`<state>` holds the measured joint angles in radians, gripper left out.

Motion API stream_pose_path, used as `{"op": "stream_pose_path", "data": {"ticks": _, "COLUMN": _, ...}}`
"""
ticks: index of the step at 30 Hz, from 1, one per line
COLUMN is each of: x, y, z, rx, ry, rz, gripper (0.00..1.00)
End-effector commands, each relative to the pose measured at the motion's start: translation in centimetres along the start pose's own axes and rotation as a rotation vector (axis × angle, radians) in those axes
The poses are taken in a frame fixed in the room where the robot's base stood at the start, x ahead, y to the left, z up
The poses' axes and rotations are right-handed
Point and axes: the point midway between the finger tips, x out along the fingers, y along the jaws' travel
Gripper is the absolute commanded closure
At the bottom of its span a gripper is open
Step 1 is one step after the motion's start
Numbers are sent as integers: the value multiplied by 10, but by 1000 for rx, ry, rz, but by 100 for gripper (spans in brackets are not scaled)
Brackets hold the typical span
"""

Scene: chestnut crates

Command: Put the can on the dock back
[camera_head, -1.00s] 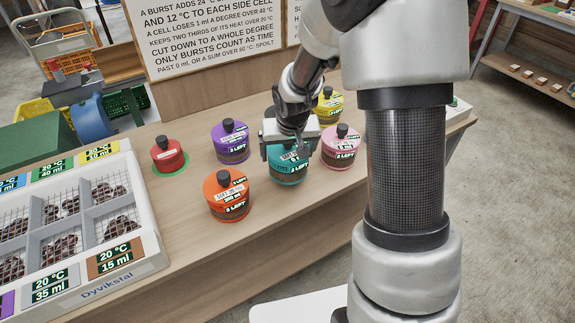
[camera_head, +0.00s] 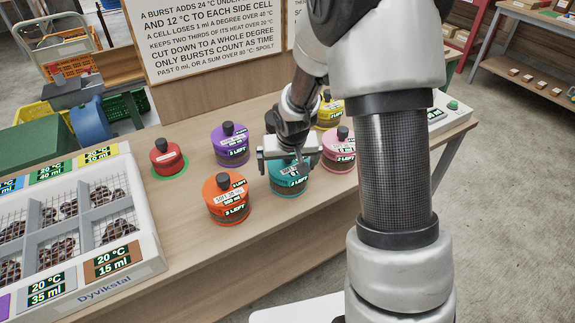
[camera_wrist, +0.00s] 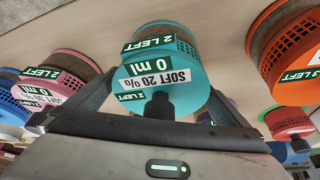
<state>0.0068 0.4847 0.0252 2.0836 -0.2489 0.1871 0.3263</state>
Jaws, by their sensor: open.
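A red can (camera_head: 166,158) with a dark knob stands upright on a green disc (camera_head: 176,171), left of the other cans. A teal can (camera_head: 288,180) stands at the front of the group; in the wrist view it (camera_wrist: 175,70) appears upside down, labelled "SOFT 20 %", "0 ml" and "2 LEFT". My gripper (camera_head: 288,152) is at the teal can's top, with its open fingers either side of the can. The gripper hides the can's knob in the head view. An orange can (camera_head: 227,204), a purple can (camera_head: 230,150), a pink can (camera_head: 338,155) and a yellow can (camera_head: 328,115) stand nearby.
A white crate (camera_head: 150,232) with mesh-covered chestnut compartments and coloured temperature labels fills the left. A sign board (camera_head: 215,35) stands behind the bench. A white box with a green button (camera_head: 450,106) is at the right end. Bench between red and orange cans is bare.

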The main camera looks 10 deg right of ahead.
Motion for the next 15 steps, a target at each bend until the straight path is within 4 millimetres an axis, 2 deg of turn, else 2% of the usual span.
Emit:
{"op": "stream_pose_path", "data": {"ticks": 5, "x": -15, "y": 0, "z": -2, "rx": 1, "ry": 1, "rz": 0, "gripper": 0}}
{"op": "stream_pose_path", "data": {"ticks": 15, "x": -88, "y": 0, "z": -3, "rx": 1, "ry": 4, "rz": 0, "gripper": 0}}
